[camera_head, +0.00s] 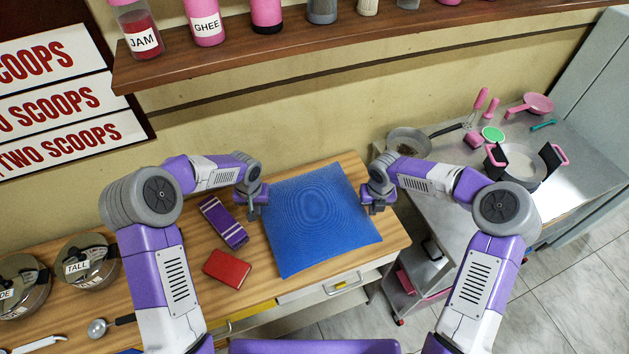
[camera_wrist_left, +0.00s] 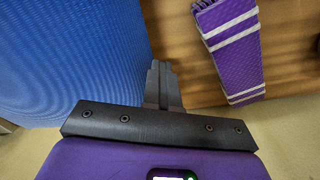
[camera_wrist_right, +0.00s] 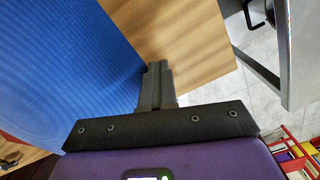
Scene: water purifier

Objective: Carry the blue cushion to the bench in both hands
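The blue cushion (camera_head: 320,222) lies flat over the wooden worktop (camera_head: 385,240); I cannot tell whether it rests on it or is slightly raised. My left gripper (camera_head: 259,203) is at its left edge, my right gripper (camera_head: 376,203) at its right edge. Each gripper's fingers look closed together. In the left wrist view the fingers (camera_wrist_left: 162,84) are beside the cushion (camera_wrist_left: 70,60), at its edge. In the right wrist view the fingers (camera_wrist_right: 156,84) likewise meet the cushion's edge (camera_wrist_right: 75,65). No cushion fabric shows between the fingers.
A purple striped cloth (camera_head: 223,222) and a red block (camera_head: 227,268) lie left of the cushion. Steel pots (camera_head: 85,262) stand further left. A shelf of jars (camera_head: 300,32) hangs above. A metal cart (camera_head: 470,195) with pans stands to the right.

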